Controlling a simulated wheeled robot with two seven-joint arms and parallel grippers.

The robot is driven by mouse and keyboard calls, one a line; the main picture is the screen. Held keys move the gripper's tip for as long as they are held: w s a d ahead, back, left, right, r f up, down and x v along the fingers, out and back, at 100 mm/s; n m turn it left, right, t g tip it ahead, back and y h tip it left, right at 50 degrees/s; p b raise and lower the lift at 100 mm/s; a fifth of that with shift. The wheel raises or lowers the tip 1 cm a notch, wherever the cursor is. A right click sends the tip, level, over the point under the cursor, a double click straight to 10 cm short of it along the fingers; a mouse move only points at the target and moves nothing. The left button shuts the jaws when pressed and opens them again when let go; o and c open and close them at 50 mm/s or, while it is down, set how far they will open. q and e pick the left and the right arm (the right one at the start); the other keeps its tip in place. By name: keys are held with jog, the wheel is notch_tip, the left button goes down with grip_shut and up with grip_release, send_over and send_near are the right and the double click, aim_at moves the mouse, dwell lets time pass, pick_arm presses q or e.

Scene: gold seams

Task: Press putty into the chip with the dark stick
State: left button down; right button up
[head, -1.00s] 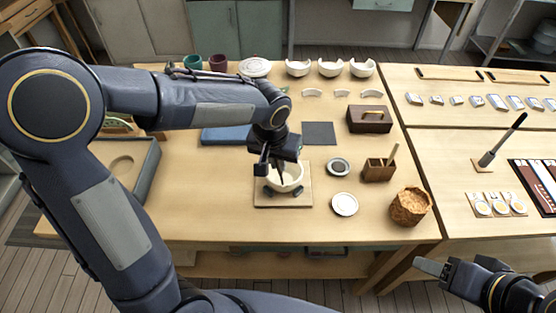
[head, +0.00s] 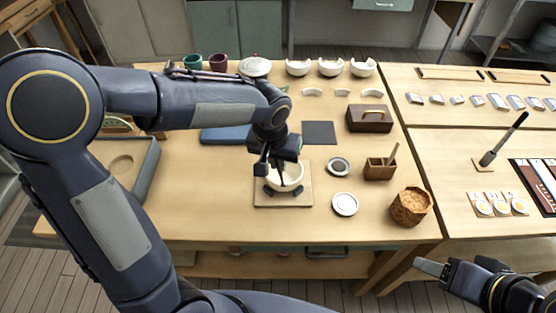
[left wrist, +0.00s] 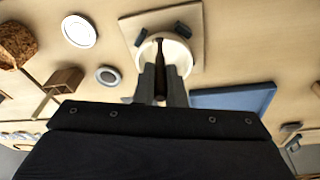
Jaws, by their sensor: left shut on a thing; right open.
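My left gripper (head: 280,160) is shut on the dark stick (left wrist: 159,62) and holds it over a white bowl (head: 291,178). In the left wrist view the stick points into the bowl (left wrist: 181,52). I cannot tell whether its tip touches the wall. The bowl sits on a light square board (head: 262,201) with dark supports beside it. The chip and any putty in it are hidden or too small to make out. A small round dish with a dark grey middle (head: 339,167) stands right of the board. My right gripper (head: 432,270) is open and empty, off the table's front edge.
A white disc (head: 344,204), a wooden holder (head: 378,170) and a woven basket (head: 410,206) stand to the right. A brown box (head: 369,119), a dark mat (head: 319,133) and several chipped white bowls (head: 331,67) are further back. A blue pad (head: 222,134) lies back left.

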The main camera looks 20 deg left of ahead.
pick_arm(q)
jog(key=shift+r, duration=0.2)
jog(key=shift+d, duration=0.1)
jog(key=shift+w+d, duration=0.15)
jog(key=shift+d, duration=0.2)
jog(key=shift+f+b, duration=0.25)
jog(key=shift+b, duration=0.1)
dwell(0.9)
jog(key=shift+r, duration=0.3)
notch_tip(320, 180, up, 8)
jog(key=p, duration=0.6)
dwell(0.6)
jog(key=shift+f, duration=0.1)
dwell(0.6)
